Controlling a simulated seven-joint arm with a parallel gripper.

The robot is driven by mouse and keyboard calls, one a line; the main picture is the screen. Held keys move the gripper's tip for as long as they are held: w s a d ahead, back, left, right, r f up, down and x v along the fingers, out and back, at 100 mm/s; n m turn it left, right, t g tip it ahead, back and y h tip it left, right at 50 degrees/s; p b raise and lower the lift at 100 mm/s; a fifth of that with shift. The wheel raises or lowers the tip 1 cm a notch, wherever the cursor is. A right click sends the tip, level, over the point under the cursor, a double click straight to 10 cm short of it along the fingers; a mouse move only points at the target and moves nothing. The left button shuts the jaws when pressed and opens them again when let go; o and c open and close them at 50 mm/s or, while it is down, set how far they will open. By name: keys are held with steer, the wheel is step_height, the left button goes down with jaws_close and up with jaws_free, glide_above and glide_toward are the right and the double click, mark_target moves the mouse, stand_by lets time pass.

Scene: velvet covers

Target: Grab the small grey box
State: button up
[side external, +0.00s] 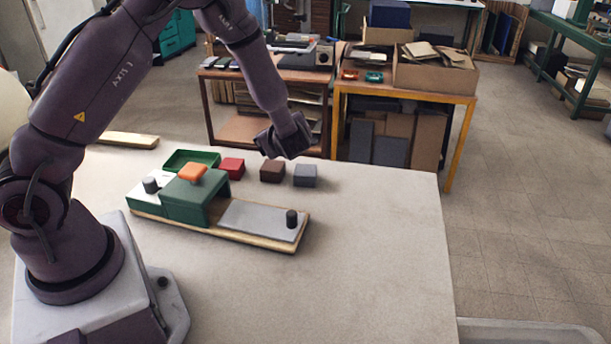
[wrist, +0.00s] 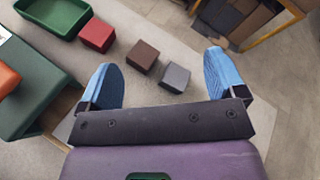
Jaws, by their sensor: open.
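The small grey box (side external: 305,175) sits on the pale table, just right of a small brown box (side external: 272,170). In the wrist view the grey box (wrist: 175,77) lies between the two blue fingers, beyond the dark gripper bar and nearer the middle than either finger. The brown box (wrist: 142,56) is up and left of it, with a narrow gap. My gripper (wrist: 160,80) is open and empty, its fingers spread wide. In the side view my gripper (side external: 285,140) hangs above the brown and grey boxes, and its fingers are hard to make out.
A red box (side external: 232,167) and a green tray (side external: 192,158) stand left of the brown box. A green bridge block (side external: 195,198) with an orange piece (side external: 193,173) stands on a wooden board (side external: 262,240). The table's right side (side external: 380,240) is clear.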

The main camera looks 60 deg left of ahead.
mark_target(306, 170)
steer(key=w+f+m+t, duration=0.1)
steer(key=f+m, duration=0.2)
steer(key=f, duration=0.1)
steer(key=w+d+f+m+t+h, duration=0.1)
steer(key=f+m, duration=0.1)
steer(key=f, duration=0.2)
steer(key=w+f+m+t, duration=0.1)
steer(key=f+m, duration=0.2)
steer(key=f, duration=0.1)
steer(key=shift+w+d+f+m+t+h, duration=0.1)
steer(key=shift+d+f+m+t+h, duration=0.2)
steer(key=shift+d+t+h, duration=0.1)
steer(key=shift+w+a+f, duration=0.15)
steer(key=shift+a+f, duration=0.05)
steer(key=shift+w+d+x, duration=0.1)
steer(key=shift+w+x, duration=0.05)
steer(key=shift+x, duration=1)
steer(key=shift+w+d+x, duration=0.1)
steer(key=shift+x, duration=1.1)
steer(key=shift+w+d+x, duration=0.1)
steer(key=shift+w+x, duration=0.05)
steer(key=shift+x, duration=1)
steer(key=shift+r, duration=0.1)
steer(key=c, duration=1)
steer(key=shift+r, duration=0.1)
